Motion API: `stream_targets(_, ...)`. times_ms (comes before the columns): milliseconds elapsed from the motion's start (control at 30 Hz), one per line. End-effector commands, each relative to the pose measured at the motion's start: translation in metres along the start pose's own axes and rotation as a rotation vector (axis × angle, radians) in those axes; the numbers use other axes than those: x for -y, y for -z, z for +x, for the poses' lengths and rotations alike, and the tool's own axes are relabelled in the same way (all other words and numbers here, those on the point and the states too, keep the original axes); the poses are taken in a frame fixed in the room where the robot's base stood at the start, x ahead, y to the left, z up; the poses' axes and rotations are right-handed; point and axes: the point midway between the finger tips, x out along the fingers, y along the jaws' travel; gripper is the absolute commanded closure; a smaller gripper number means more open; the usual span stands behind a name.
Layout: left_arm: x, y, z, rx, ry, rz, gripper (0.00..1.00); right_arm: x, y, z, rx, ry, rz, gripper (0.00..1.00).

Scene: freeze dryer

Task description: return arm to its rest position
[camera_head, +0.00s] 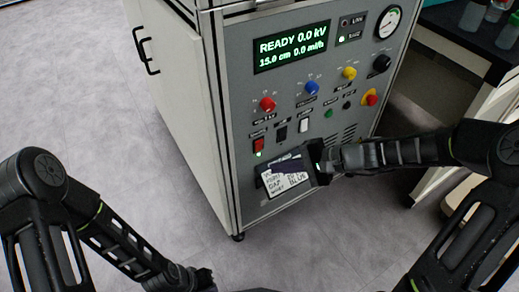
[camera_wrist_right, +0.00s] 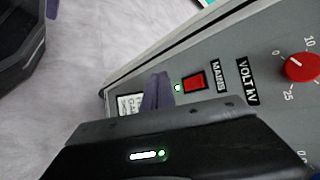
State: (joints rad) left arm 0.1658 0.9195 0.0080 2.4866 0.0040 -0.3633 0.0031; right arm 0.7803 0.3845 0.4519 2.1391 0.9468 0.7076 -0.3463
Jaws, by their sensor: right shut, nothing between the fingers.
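My right arm reaches in from the right in the head view. Its right gripper (camera_head: 284,167) is shut and empty, with dark purple fingers in front of the lower part of the grey control panel (camera_head: 240,110). The fingers also show in the right wrist view (camera_wrist_right: 157,92), beside the red mains switch (camera_wrist_right: 194,82). They partly cover the white note label (camera_head: 284,184); whether they touch the panel I cannot tell. My left arm comes in from the left, low over the floor. Its left gripper (camera_head: 195,280) is at the bottom edge, dark, with its fingers not distinguishable.
The panel has a lit display (camera_head: 291,46) reading READY 0.0 kV, a red knob (camera_head: 267,104), a blue knob (camera_head: 312,88), a yellow knob (camera_head: 349,73) and a gauge (camera_head: 389,23). A bench (camera_head: 488,112) with bottles stands at right. Floor (camera_head: 110,110) at left is clear.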

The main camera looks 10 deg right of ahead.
Motion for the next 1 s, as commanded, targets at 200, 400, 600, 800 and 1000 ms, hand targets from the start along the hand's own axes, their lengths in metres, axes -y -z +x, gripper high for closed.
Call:
stream_targets(200,0.000,0.000,0.000,0.000,0.000,0.000,1.00,0.000,0.000,0.000,0.000,0.000,0.000,1.00)
stream_targets(400,0.000,0.000,0.000,0.000,0.000,0.000,1.00,-0.001,0.003,0.000,-0.011,-0.004,0.015,1.00)
stream_targets(600,0.000,0.000,0.000,0.000,0.000,0.000,1.00,-0.043,0.034,-0.002,-0.155,-0.135,0.020,1.00)
stream_targets(800,0.000,0.000,0.000,0.000,0.000,0.000,1.00,-0.162,0.049,0.014,-0.303,-0.429,-0.068,1.00)
stream_targets(1000,0.000,0.000,0.000,0.000,0.000,0.000,1.00,-0.253,0.000,0.064,-0.257,-0.618,-0.378,1.00)
